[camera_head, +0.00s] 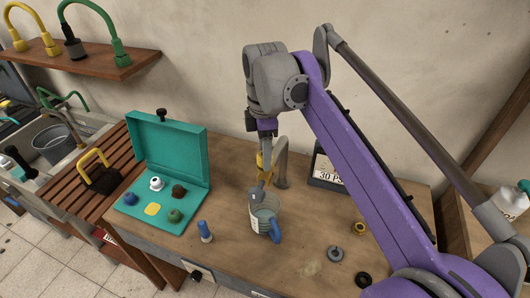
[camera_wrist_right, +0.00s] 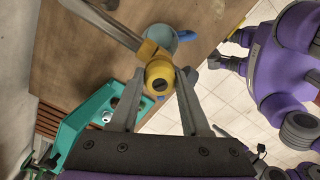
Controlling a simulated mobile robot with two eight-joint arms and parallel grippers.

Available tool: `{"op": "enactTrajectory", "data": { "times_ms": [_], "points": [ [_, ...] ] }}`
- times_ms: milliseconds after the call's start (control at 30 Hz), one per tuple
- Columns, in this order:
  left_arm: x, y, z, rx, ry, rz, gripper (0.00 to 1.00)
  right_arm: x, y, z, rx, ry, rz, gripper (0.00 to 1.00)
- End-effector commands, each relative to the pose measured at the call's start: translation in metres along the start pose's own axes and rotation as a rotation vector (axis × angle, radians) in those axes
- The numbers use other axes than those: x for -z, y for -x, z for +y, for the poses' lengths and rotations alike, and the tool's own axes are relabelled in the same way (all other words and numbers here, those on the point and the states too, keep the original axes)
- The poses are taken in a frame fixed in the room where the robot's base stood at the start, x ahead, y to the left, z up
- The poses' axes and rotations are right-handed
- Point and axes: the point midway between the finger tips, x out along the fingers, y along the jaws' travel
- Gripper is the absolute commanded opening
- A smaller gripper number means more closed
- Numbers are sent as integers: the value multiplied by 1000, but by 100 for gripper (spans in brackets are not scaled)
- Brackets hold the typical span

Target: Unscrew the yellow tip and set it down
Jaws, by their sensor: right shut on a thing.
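The yellow tip (camera_head: 261,163) sits at the end of a curved grey spout (camera_head: 281,166) that rises from the workbench. In the right wrist view, the yellow tip (camera_wrist_right: 158,74) is between my fingers and touches the spout's end; whether its thread is loose cannot be told. My right gripper (camera_wrist_right: 162,76) is shut on it, with a finger on each side. In the head view, my right gripper (camera_head: 260,172) is partly hidden and hangs above a clear jug (camera_head: 265,214) with a blue handle. My left gripper does not show clearly in either view.
A teal open case (camera_head: 190,152) with several small parts stands left on the workbench (camera_head: 225,262). A dark labelled box (camera_head: 326,172) is behind. A grey ring (camera_head: 335,254) and a brass ring (camera_head: 359,228) lie right.

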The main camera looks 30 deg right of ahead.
Motion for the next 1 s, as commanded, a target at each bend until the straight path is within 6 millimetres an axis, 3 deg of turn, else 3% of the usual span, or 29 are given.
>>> {"op": "enactTrajectory", "data": {
  "times_ms": [33, 100, 467, 1000],
  "points": [
    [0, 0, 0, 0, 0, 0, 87, 0, 0, 0, 0, 0, 0, 52],
    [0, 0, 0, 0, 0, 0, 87, 0, 0, 0, 0, -1, 0, 63],
    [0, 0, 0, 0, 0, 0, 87, 0, 0, 0, 0, -63, 0, 63],
    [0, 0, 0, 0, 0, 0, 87, 0, 0, -1, -2, -893, 0, 63]
  ]
}}
